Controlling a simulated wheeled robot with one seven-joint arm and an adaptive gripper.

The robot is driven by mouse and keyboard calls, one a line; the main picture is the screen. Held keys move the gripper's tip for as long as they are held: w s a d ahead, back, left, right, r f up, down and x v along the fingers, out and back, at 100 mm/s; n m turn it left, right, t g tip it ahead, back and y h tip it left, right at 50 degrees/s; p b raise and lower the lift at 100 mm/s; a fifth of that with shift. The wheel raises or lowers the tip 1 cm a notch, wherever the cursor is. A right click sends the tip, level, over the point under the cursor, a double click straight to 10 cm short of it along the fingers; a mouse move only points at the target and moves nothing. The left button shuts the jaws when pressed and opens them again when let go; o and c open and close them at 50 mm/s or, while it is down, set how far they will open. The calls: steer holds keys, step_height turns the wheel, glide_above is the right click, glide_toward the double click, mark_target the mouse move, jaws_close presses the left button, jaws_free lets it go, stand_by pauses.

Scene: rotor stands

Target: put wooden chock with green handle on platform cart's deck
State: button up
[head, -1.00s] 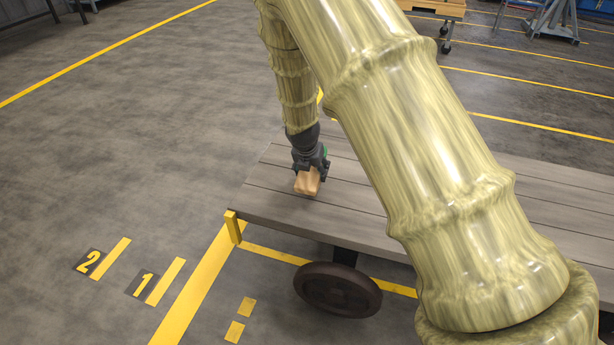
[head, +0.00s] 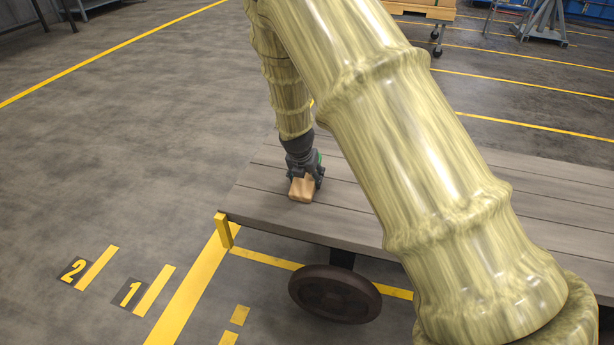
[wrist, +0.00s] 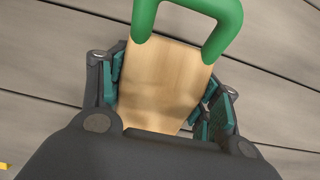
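The wooden chock (head: 301,189) is a light tan block at the left end of the platform cart's deck (head: 262,208). It appears to rest on the planks or to be just above them. In the wrist view the chock (wrist: 165,85) lies between my fingers, with its green handle (wrist: 190,12) arching over the far end. My gripper (head: 305,178) points down over the chock. Its teal pads close in on both sides; the left pad seems to touch, and the contact on the right is less clear. The chock's underside is hidden.
My arm hides much of the deck's middle. A yellow corner post (head: 224,230) stands at the deck's near left corner, with a dark wheel (head: 335,293) below. Bare planks surround the chock. A wooden pallet cart (head: 425,10) and a grey stand (head: 543,18) are farther back.

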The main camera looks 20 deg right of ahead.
steer(key=o, duration=0.4)
steer(key=shift+o, duration=0.2)
steer(key=p+v, duration=0.4)
steer(key=v, duration=0.8)
steer(key=shift+d+r, duration=0.1)
steer(key=shift+r, duration=0.05)
